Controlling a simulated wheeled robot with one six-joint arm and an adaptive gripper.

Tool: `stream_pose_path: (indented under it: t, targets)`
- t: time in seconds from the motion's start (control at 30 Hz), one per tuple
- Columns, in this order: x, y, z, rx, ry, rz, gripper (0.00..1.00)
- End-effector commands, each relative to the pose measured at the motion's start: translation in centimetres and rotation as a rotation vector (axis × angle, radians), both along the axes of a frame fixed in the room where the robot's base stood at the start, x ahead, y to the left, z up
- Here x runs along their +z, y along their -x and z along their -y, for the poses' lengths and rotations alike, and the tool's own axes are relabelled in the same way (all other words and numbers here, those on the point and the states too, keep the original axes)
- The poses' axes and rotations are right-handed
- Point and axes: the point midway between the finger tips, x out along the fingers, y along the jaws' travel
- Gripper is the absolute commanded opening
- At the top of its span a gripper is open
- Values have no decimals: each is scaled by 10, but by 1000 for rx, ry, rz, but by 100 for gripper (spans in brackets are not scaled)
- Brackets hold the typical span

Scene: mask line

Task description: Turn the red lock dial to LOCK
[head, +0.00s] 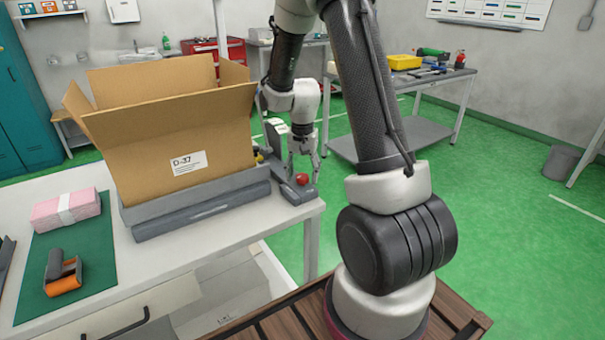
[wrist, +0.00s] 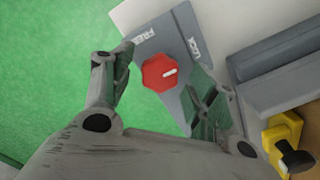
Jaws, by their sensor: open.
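The red lock dial (head: 302,179) sits on a grey plate at the right end of the white table. In the wrist view the dial (wrist: 155,70) has a scalloped edge and a white mark on its right half, pointing right and slightly up. The grey plate (wrist: 174,30) bears the word FREE at upper left of the dial and LOCK at upper right. My gripper (head: 304,170) points down over the dial. In the wrist view its open fingers (wrist: 161,66) stand on either side of the dial, with gaps; whether they reach its height I cannot tell.
An open cardboard box (head: 185,135) stands in a grey holder (head: 200,205) just left of the dial. A yellow knob part (wrist: 283,130) is near my right finger. Pink packs (head: 66,209) and an orange-grey tool (head: 62,273) lie on a green mat (head: 95,262).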

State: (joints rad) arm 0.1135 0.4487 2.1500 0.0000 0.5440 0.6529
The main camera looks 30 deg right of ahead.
Motion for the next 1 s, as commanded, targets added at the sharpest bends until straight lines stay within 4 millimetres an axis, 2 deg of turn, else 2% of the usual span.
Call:
stream_pose_path:
  t: [0.17, 0.4, 0.53, 0.7, 1.0]
  targets:
    - [28, -2, 0, 0, 1, 6, 58]
    - [82, -1, 0, 0, 1, 6, 58]
    - [103, -1, 0, 0, 1, 5, 58]
    - [116, -1, 0, 0, 1, 2, 58]
    - [117, -1, 0, 0, 0, 1, 58]
